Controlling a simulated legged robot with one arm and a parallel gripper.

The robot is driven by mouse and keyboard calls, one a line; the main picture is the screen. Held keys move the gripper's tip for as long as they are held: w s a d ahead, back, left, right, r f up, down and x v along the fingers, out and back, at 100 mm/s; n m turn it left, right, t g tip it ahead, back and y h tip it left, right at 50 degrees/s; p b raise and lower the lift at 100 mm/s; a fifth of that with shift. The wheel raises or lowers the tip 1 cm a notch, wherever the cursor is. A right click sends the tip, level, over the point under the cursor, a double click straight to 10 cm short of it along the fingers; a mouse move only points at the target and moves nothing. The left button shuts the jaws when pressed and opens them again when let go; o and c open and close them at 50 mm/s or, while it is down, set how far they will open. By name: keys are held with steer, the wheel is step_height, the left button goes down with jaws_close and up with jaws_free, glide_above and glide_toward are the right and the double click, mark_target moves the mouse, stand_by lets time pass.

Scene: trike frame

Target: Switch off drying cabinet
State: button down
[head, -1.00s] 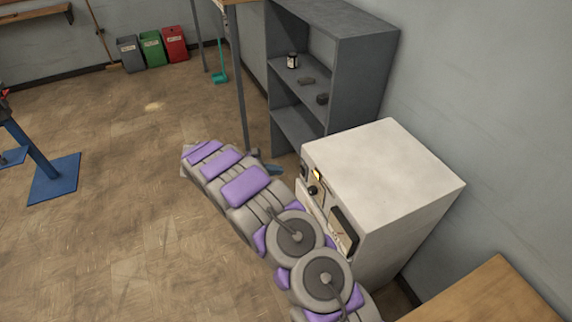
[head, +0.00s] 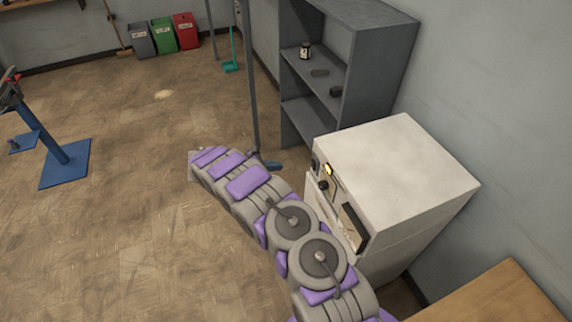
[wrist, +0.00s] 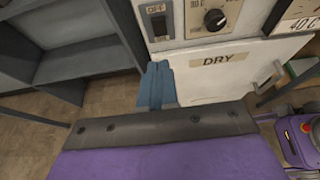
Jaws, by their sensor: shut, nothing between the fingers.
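A round dial (wrist: 213,17) is to the right of the switch. The door below (wrist: 215,82) carries a DRY label. My gripper's blue fingers (wrist: 157,85) are together and empty, below the switch in the picture. I cannot tell their distance from the cabinet. The fingers also show in the head view (head: 270,164), left of the cabinet front.
A grey shelf unit (head: 355,50) stands just beyond the cabinet. A wooden tabletop (head: 490,300) is at the lower right. A blue-based stand (head: 65,165) is at the left. Grey, green and red bins (head: 162,35) line the back wall. The floor at left is mostly open.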

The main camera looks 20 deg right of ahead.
steer(key=b, duration=0.1)
glide_toward(312, 162)
step_height(312, 162, down, 3)
steer(key=d, duration=0.4)
steer(key=shift+w+d+f+b, duration=0.1)
steer(key=shift+d+f+b, duration=0.1)
steer(key=shift+d+b, duration=0.15)
steer(key=shift+d, duration=0.55)
steer(key=shift+r, duration=0.1)
steer(key=shift+d+r+y+p, duration=0.2)
steer(key=shift+d+y+p, duration=0.1)
steer(key=shift+p, duration=0.1)
steer(key=shift+f, duration=0.1)
steer(key=shift+r+p, duration=0.35)
steer(key=shift+r, duration=0.5)
